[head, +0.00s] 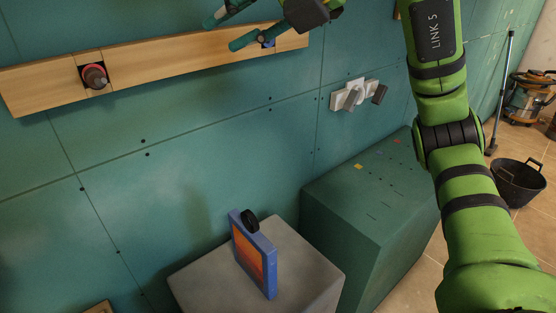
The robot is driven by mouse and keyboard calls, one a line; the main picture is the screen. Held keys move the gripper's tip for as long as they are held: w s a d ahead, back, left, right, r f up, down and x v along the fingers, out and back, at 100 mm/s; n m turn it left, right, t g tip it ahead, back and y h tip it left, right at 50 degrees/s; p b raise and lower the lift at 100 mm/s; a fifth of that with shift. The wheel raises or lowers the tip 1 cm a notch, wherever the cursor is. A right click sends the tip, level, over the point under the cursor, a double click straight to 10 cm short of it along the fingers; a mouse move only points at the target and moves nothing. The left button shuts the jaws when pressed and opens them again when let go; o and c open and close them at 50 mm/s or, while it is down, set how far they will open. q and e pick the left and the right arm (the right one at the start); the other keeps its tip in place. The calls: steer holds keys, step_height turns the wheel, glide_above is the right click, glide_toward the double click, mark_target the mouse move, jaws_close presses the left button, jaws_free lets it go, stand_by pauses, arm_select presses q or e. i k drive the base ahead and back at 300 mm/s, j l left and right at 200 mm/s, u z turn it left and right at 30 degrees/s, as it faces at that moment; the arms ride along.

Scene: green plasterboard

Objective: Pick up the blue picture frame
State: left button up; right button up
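The blue picture frame (254,256) stands upright on top of a grey block (310,260), with an orange picture in its face. A black round thing (250,217) sits at its upper edge; I cannot tell if it is attached to the frame. My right gripper (223,34) is at the top of the head view, in front of the wall and its wooden rail. Its two fingers are spread apart with nothing between them. It is well above the frame and apart from it. My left gripper is not in view.
A wooden rail (190,58) with a red and dark knob (95,76) runs along the green wall (200,165). White and grey sockets (350,95) sit on the wall. A green box (370,195) stands right of the grey block. A black bucket (518,183) is on the tiled floor.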

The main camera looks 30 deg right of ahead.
mark_target(255, 253)
steer(key=z, duration=0.7)
